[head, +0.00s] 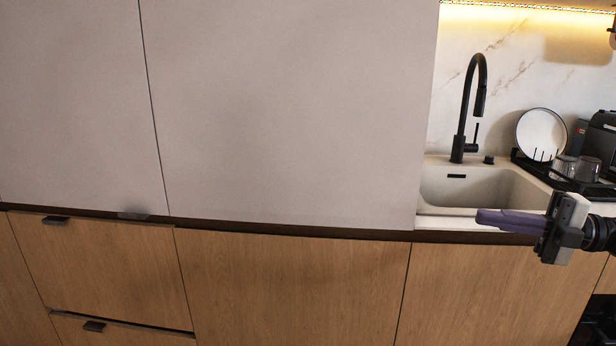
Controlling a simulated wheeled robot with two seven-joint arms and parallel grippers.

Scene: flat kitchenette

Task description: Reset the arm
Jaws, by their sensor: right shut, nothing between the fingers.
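My right gripper (510,220) comes in from the right edge, in front of the counter edge and below the sink. Its purple-grey fingers point left and lie together, shut with nothing visible between them. My left gripper is not in the head view.
The sink (480,187) with a black faucet (465,110) is behind my right gripper. A dish rack (565,178) with a white plate (541,134) and glasses stands to its right. Tall grey panels (290,110) and wooden cabinet fronts (290,290) fill the left and bottom.

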